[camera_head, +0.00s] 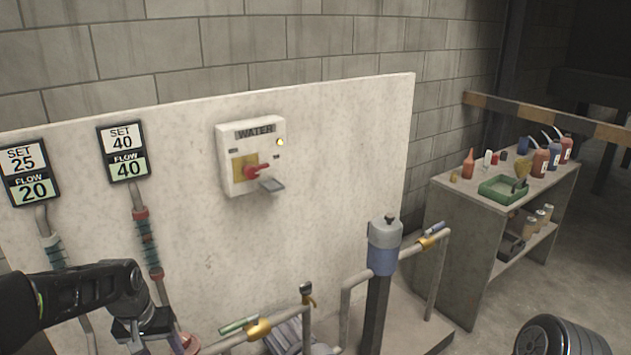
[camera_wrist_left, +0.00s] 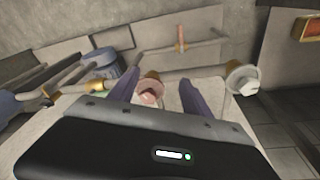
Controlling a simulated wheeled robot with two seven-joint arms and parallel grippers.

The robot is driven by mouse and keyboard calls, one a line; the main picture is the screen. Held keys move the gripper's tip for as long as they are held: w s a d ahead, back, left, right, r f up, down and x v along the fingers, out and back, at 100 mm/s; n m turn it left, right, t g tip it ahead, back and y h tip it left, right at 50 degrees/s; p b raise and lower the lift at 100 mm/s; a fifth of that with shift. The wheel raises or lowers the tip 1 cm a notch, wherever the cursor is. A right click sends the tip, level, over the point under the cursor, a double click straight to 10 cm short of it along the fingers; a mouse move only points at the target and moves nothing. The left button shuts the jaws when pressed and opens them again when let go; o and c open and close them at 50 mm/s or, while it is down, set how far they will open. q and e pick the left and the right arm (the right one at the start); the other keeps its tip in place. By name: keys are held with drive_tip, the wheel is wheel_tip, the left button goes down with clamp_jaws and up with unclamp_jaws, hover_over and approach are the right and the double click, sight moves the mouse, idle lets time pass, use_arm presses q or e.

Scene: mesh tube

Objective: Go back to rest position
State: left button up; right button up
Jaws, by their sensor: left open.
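My left arm comes in from the left in the head view. Its wrist and left gripper (camera_head: 150,340) are low at the bottom edge, in front of the white panel (camera_head: 330,150) and beside the lower end of a pipe with a red collar. In the left wrist view the two dark fingers of the left gripper (camera_wrist_left: 158,90) stand apart. A brownish round fitting with a pinkish end (camera_wrist_left: 150,92) shows between and beyond them, and no grip on it is seen. My right gripper is in neither view.
The panel carries a WATER switch box (camera_head: 252,155) and two SET/FLOW displays (camera_head: 123,152). Pipes with a blue-grey canister (camera_head: 384,248) stand in front.

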use_arm(q)
drive_tip(key=s+d+f+t+h+p, duration=0.2)
drive_tip(key=d+f+h, duration=0.1)
drive_tip(key=d+f, duration=1.2)
drive_tip(key=s+d+f+g, duration=0.1)
drive_tip(key=s+d+f, duration=0.1)
drive_tip(key=s+d, duration=0.2)
drive_tip(key=s+d+f+g+p, duration=0.1)
drive_tip(key=s+d+f, duration=0.2)
drive_tip(key=s, duration=0.7)
drive_tip(key=s+d+f+g+h+p, duration=0.1)
drive_tip(key=s+d+f, duration=0.1)
drive_tip(key=s+d, duration=0.4)
drive_tip(key=shift+s+f+m, duration=0.4)
drive_tip(key=shift+s, duration=0.7)
idle(0.4)
